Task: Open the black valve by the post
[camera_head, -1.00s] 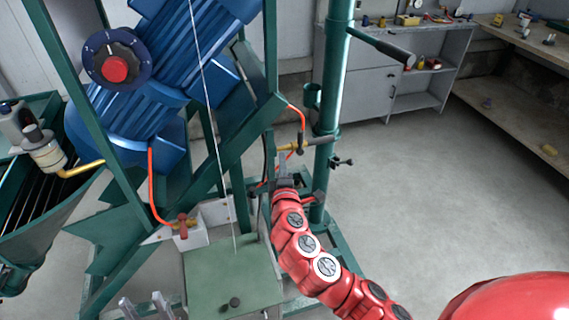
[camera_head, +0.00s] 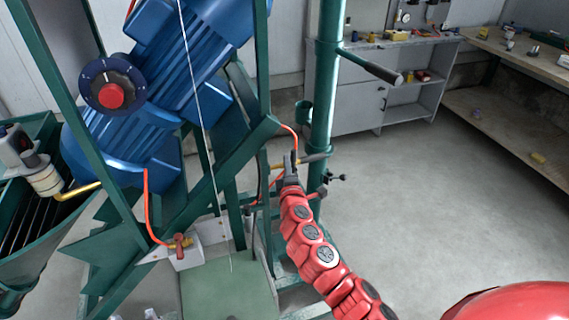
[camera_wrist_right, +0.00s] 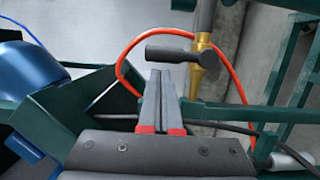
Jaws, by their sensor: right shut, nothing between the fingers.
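The black valve shows in the right wrist view as a dark handle (camera_wrist_right: 172,53) on a brass fitting (camera_wrist_right: 205,50), with a dark pipe above it. In the head view the brass and black valve (camera_head: 313,158) sits beside the green post (camera_head: 325,80). My right gripper (camera_head: 290,160) is at the valve's left side. In the wrist view my right gripper (camera_wrist_right: 166,75) is shut and empty, its fingertips just below the handle. I cannot tell whether they touch it. Pale tips at the head view's bottom left edge may be my left gripper, mostly cut off.
An orange-red hose (camera_wrist_right: 130,58) curves around the fingers on the left and above. A blue motor (camera_head: 150,90) on a green frame stands left. A lever (camera_head: 370,67) juts from the post. A workbench (camera_head: 520,100) stands at the right; the floor before it is clear.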

